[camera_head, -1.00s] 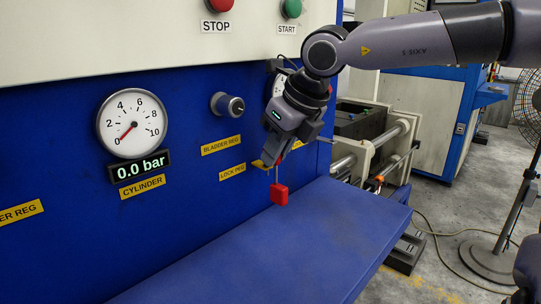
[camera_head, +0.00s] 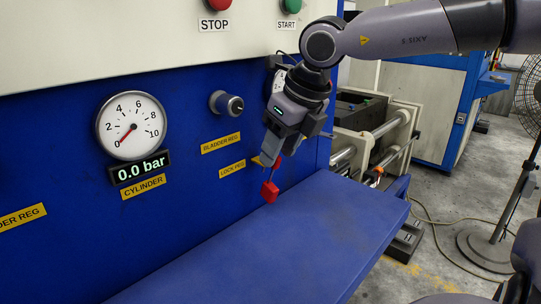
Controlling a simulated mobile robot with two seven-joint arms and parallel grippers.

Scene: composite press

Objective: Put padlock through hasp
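The red padlock (camera_head: 270,191) hangs tilted just below the fingertips of my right gripper (camera_head: 268,161), above the back edge of the blue ledge. My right gripper points down in front of the blue panel, beside the LOCK PEG label (camera_head: 231,168). It appears shut on the padlock's thin shackle, though the fingers are small and partly hidden. A narrow red piece (camera_head: 276,168) shows between the fingertips and the padlock body; I cannot tell whether it is the hasp. The peg is hidden. My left gripper is out of view.
The blue ledge (camera_head: 285,235) is bare. The panel carries a cylinder gauge (camera_head: 131,127) with a 0.0 bar display (camera_head: 141,167), a regulator knob (camera_head: 228,104), and STOP (camera_head: 216,3) and START (camera_head: 291,5) buttons. A machine with rails (camera_head: 372,135) stands right of the panel.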

